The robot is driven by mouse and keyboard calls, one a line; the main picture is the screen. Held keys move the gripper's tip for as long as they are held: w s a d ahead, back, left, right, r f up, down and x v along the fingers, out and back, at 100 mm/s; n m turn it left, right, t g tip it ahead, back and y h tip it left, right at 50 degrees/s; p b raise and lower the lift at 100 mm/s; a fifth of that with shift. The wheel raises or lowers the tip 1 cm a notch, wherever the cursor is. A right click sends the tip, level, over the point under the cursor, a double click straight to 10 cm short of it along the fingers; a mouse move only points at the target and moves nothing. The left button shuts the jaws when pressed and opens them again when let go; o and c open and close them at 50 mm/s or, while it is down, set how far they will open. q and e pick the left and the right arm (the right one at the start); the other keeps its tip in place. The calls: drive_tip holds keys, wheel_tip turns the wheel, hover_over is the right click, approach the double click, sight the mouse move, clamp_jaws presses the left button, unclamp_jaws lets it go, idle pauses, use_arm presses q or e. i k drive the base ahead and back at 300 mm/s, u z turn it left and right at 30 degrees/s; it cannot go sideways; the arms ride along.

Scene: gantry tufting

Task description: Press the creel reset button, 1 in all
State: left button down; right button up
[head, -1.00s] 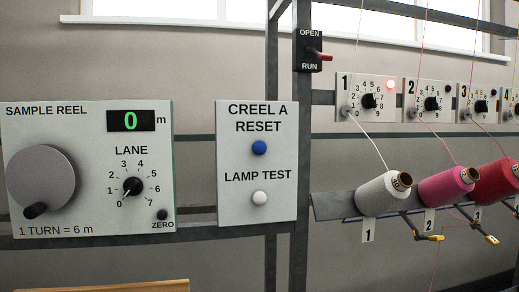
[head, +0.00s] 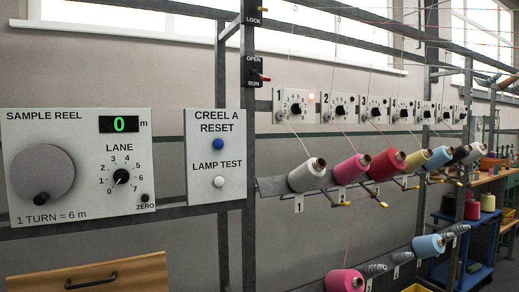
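The creel reset panel (head: 231,158) is a pale plate marked CREEL A RESET and LAMP TEST, fixed to the frame left of centre in the head view. The blue reset button (head: 217,144) sits under the RESET words. The white lamp test button (head: 219,181) sits below it. Neither of my grippers is in view.
Left of the panel is the sample reel panel (head: 100,205) with a large crank knob and a display reading 0. Yarn cones, including a white cone (head: 307,175), stick out along a rail on the right. A wooden drawer front (head: 90,278) is at lower left. A blue trolley (head: 470,240) stands at far right.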

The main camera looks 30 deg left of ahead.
sight(218, 144)
drive_tip(key=z, duration=0.25)
drive_tip(key=k, duration=0.55)
drive_tip(key=z, duration=0.4)
drive_tip(key=i, duration=1.65)
drive_tip(key=u, duration=1.35)
drive_tip(key=i, duration=1.05)
drive_tip(key=u, duration=1.2)
